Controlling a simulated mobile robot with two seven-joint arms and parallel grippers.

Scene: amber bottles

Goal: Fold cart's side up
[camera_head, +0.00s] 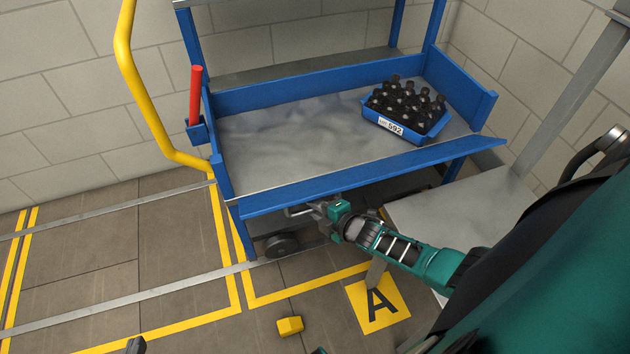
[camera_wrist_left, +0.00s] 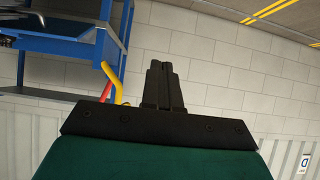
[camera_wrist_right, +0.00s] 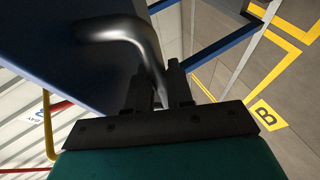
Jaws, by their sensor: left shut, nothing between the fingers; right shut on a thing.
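The blue cart (camera_head: 225,170) stands against the wall. Its front folding side (camera_head: 370,178) is a long blue panel running along the deck's near edge, its right end sticking out past the cart's corner; it looks tilted outward, though the exact angle is hard to tell. My right gripper (camera_head: 318,209) is at the underside of this panel, shut on its metal handle (camera_wrist_right: 125,32), a bent bar that shows large in the right wrist view. My left gripper (camera_wrist_left: 163,68) is shut and empty, away from the cart; only a dark tip shows at the head view's bottom left.
A blue crate (camera_head: 420,137) of dark bottles sits at the deck's right. A red handle (camera_head: 195,95) and a yellow rail (camera_head: 142,90) stand at the cart's left. A yellow block (camera_head: 290,325) and an "A" floor mark (camera_head: 360,318) lie in front. The floor at left is clear.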

